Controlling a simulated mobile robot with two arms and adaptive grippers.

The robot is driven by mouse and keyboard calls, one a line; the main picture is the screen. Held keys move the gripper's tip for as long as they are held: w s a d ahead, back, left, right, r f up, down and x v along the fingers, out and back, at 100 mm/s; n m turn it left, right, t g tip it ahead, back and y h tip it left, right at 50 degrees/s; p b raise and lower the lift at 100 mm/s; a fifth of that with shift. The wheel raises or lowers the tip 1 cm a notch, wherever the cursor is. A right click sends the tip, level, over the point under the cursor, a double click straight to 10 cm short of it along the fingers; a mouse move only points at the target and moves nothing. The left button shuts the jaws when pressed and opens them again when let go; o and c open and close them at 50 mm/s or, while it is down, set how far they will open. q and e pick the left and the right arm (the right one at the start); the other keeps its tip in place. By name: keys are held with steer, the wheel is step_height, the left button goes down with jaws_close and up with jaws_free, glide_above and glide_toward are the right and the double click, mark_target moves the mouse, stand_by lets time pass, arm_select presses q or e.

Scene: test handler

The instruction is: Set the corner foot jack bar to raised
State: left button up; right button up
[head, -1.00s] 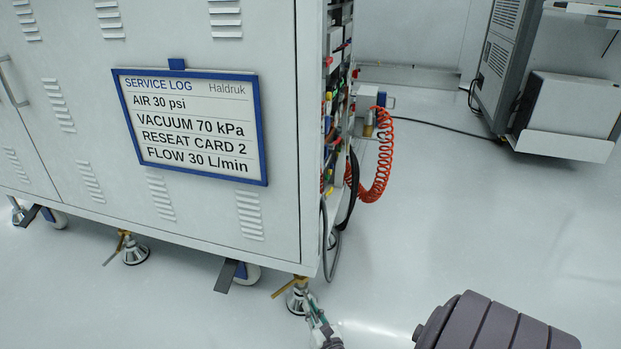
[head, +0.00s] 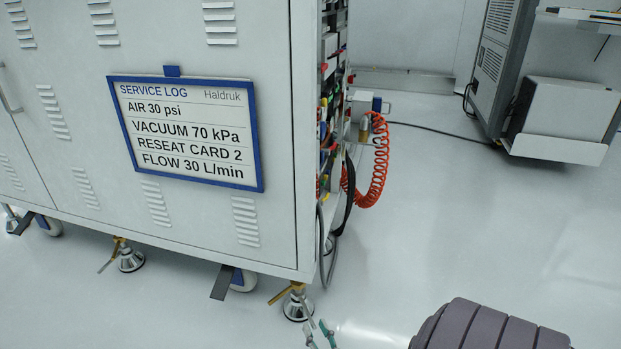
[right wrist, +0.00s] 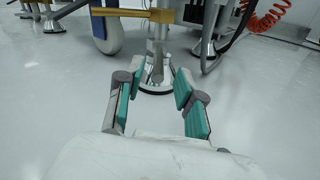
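The corner foot jack (head: 296,307) stands on the floor under the cabinet's near right corner. Its brass bar (head: 279,295) sticks out to the lower left. In the right wrist view the bar (right wrist: 133,14) crosses the top, and the round foot (right wrist: 156,86) lies beyond my fingers. My right gripper (head: 319,334) is at the bottom edge of the head view, just below and right of the jack. In the right wrist view the right gripper (right wrist: 152,85) is open, its teal-padded fingers apart, with nothing held. My left gripper is out of view.
The grey cabinet (head: 270,60) rises above the jack. A caster with a dark pedal (head: 221,282) and another foot jack (head: 131,261) stand to the left. An orange coiled hose (head: 377,175) and cables hang at the cabinet's right side. The floor to the right is open.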

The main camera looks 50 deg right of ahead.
steer(key=v, duration=0.6)
steer(key=shift+s+a, duration=0.2)
steer(key=shift+s, duration=0.2)
